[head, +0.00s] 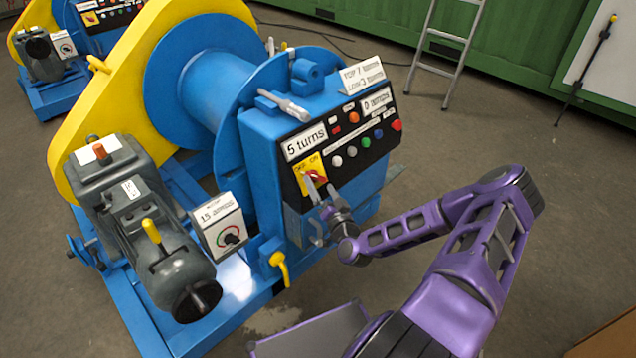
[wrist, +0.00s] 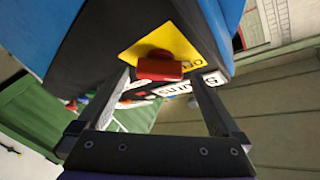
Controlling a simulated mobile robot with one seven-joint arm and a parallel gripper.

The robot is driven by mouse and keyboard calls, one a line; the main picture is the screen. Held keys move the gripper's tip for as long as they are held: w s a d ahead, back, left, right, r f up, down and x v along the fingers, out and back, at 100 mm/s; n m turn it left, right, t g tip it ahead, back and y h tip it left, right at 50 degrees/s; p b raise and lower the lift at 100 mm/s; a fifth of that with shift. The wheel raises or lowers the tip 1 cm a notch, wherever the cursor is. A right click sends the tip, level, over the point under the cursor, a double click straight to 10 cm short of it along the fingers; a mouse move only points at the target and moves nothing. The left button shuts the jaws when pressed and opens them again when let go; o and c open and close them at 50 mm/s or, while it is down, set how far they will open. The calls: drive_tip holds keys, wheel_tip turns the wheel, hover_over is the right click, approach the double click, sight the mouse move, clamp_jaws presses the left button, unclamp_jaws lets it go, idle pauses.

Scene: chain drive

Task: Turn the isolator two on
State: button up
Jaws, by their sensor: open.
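A red isolator handle (head: 319,175) sits on a yellow plate (head: 303,168) marked OFF and ON, on the black front panel of the near blue winch. I cannot read a number on this isolator. My gripper (head: 316,187) is open at this plate, its fingers pointing at the panel. In the wrist view the red handle (wrist: 160,70) lies across the gap between the fingertips of my gripper (wrist: 160,82), on the yellow plate (wrist: 178,42). I cannot tell whether the fingers touch it. The handle looks roughly crosswise to the fingers.
Several buttons and lamps, including a red one (head: 396,125), and a "5 turns" label (head: 305,142) are on the panel. A grey motor (head: 135,200) and a dial box (head: 222,225) stand left. A second blue winch (head: 100,15) is behind.

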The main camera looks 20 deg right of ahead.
sight(316, 177)
drive_tip(key=shift+w+d, duration=0.1)
drive_tip(key=shift+w, duration=1.25)
drive_tip(key=c, duration=1.2)
